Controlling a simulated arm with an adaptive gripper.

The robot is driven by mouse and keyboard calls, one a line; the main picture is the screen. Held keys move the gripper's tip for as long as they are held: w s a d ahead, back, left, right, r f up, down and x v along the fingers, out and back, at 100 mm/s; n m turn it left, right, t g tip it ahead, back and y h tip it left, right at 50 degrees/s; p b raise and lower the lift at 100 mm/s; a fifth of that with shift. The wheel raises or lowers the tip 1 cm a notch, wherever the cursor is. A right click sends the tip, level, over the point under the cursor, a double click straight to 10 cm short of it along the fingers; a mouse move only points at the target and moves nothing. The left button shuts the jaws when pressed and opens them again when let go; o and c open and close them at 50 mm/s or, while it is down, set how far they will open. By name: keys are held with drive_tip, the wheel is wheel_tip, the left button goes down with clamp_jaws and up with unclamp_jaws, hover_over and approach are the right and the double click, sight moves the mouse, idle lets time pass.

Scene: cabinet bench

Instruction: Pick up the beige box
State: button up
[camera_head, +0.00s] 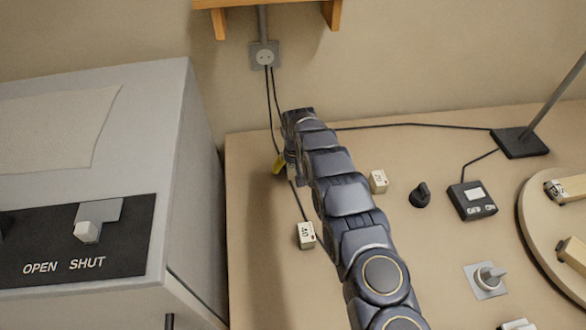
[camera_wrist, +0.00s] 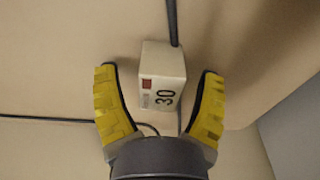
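In the wrist view a beige box (camera_wrist: 162,75) with a red square and "30" on its face lies between the two yellow fingers of my gripper (camera_wrist: 159,72). The fingers are open, with a visible gap on each side of the box. In the head view only a bit of yellow finger of my gripper (camera_head: 279,163) shows beside the arm, near the wall. I cannot make out the "30" box there; my arm may hide it. Two other small beige boxes stand on the bench, one left of my arm (camera_head: 305,235) and one right (camera_head: 378,181).
A grey cabinet (camera_head: 185,165) with an OPEN/SHUT switch panel (camera_head: 75,240) stands at left. Black cables run from a wall socket (camera_head: 265,56). A black knob (camera_head: 420,195), a small dark device (camera_head: 472,201), a lamp base (camera_head: 520,142) and a round board (camera_head: 535,215) are at right.

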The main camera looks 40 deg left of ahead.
drive_tip(key=c, duration=1.1)
drive_tip(key=shift+r, duration=0.6)
drive_tip(key=s+d+r, duration=0.3)
drive_tip(key=r, duration=0.1)
drive_tip(key=s+d+r, duration=0.3)
drive_tip(key=r, duration=0.1)
drive_tip(key=s+d+r, duration=0.3)
drive_tip(key=d+r, duration=0.1)
drive_tip(key=shift+s+d, duration=0.1)
drive_tip(key=shift+s, duration=0.25)
